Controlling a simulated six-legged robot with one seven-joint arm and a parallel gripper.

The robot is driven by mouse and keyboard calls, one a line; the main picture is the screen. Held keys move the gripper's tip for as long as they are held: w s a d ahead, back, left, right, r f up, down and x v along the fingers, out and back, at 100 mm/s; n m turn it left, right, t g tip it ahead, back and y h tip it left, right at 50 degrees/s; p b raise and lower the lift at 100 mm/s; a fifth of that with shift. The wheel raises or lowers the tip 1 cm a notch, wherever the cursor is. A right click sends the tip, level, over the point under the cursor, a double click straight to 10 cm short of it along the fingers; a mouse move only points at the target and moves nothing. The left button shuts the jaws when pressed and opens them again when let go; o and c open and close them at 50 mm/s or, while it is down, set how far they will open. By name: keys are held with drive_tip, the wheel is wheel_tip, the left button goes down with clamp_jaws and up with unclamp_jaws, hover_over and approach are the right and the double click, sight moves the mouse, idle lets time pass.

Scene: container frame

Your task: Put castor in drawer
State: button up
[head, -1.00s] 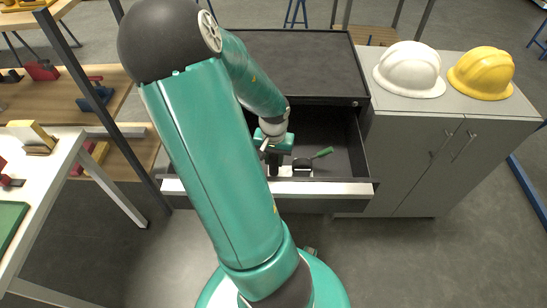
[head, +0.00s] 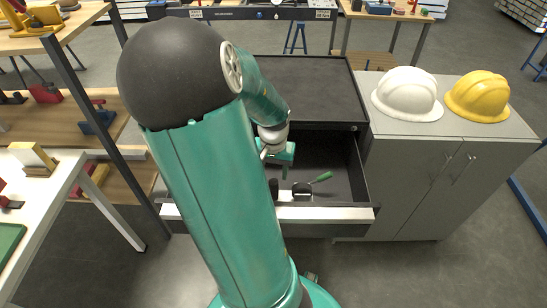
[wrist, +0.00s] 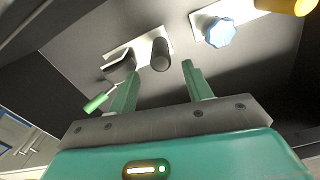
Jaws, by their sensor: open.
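The open drawer (head: 340,165) is dark inside. A dark rounded piece on a white plate, which looks like a castor (wrist: 120,66), lies in it near the front; it also shows in the head view (head: 302,189). A black cylinder (wrist: 160,53) stands just right of it in the wrist view; I cannot tell whether it is part of a castor. My gripper (wrist: 161,70) is open and empty, its fingers pointing down into the drawer above the cylinder. In the head view my gripper (head: 274,162) is over the drawer, partly hidden by my arm.
A green-handled tool (head: 321,177) lies in the drawer. The wrist view also shows a light-blue knob (wrist: 220,32) on a white plate and a yellow piece (wrist: 290,5). A grey cabinet (head: 425,170) with white and yellow helmets stands right, a white table (head: 75,165) left.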

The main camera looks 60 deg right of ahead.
wheel_tip(320, 180, up, 6)
idle(0.4)
drive_tip(key=w+a+r+n+t, duration=0.1)
drive_tip(key=w+a+r+n, duration=0.25)
drive_tip(key=a, duration=0.45)
drive_tip(key=w+a+r+n+t, duration=0.2)
drive_tip(key=w+a+r+n, duration=0.15)
drive_tip(key=a, duration=0.45)
drive_tip(key=w+a+r+n+t, duration=0.1)
drive_tip(key=w+a+r+n, duration=0.25)
drive_tip(key=a, duration=0.55)
drive_tip(key=s+a+r+n+t, duration=0.1)
drive_tip(key=a+r+n, duration=0.3)
drive_tip(key=a, duration=0.5)
drive_tip(key=shift+s+a+r+t, duration=0.3)
drive_tip(key=shift+s+a, duration=0.05)
drive_tip(key=shift+s, duration=0.55)
drive_tip(key=c, duration=0.3)
